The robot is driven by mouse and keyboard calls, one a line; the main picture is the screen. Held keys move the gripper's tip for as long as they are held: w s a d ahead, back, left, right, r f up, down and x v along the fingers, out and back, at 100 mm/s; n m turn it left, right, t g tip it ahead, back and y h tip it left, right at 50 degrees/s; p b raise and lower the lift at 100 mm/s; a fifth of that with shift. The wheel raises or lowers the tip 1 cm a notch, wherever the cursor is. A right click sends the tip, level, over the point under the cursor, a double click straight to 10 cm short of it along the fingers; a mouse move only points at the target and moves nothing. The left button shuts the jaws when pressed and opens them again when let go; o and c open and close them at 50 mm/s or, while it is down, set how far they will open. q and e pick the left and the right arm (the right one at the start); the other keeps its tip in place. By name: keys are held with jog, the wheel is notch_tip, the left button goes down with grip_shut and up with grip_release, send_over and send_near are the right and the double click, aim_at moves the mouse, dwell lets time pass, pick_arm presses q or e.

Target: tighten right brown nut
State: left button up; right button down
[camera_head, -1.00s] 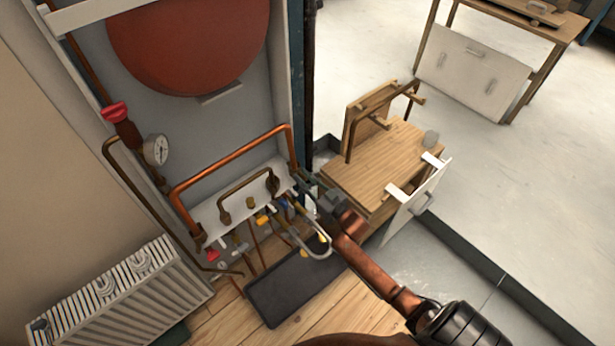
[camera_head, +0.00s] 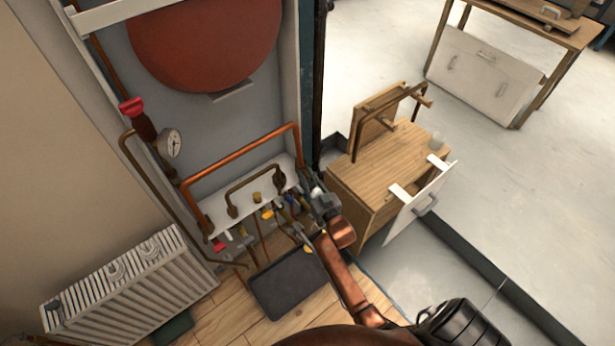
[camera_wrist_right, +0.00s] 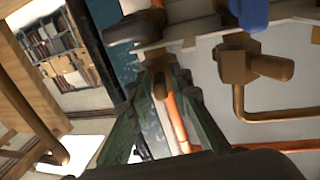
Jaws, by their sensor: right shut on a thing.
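In the right wrist view a small brown nut (camera_wrist_right: 159,84) sits between the green fingers of my right gripper (camera_wrist_right: 163,78), which is shut on it. The fingers partly cover the nut. In the head view my right gripper (camera_head: 314,196) is at the right end of the white manifold panel (camera_head: 222,211), below the end of the copper pipe (camera_head: 240,152); the nut is hidden there. Another brown fitting (camera_wrist_right: 238,66) with a bent pipe stands beside the gripper in the wrist view, apart from the fingers. My left gripper is not in view.
Several small coloured valve handles and pipes (camera_head: 268,213) crowd just left of the gripper. A wooden cabinet (camera_head: 385,165) stands close on its right. A dark tray (camera_head: 290,285) lies on the floor below. A white radiator (camera_head: 130,285) is at lower left.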

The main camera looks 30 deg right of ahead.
jog(key=shift+w+a+r, duration=0.1)
jog(key=shift+r, duration=0.1)
jog(key=c, duration=2)
grip_release()
jog(key=shift+f, duration=0.1)
jog(key=s, duration=0.4)
jog(key=s+a, duration=0.1)
jog(key=s, duration=0.7)
jog(key=shift+a, duration=0.3)
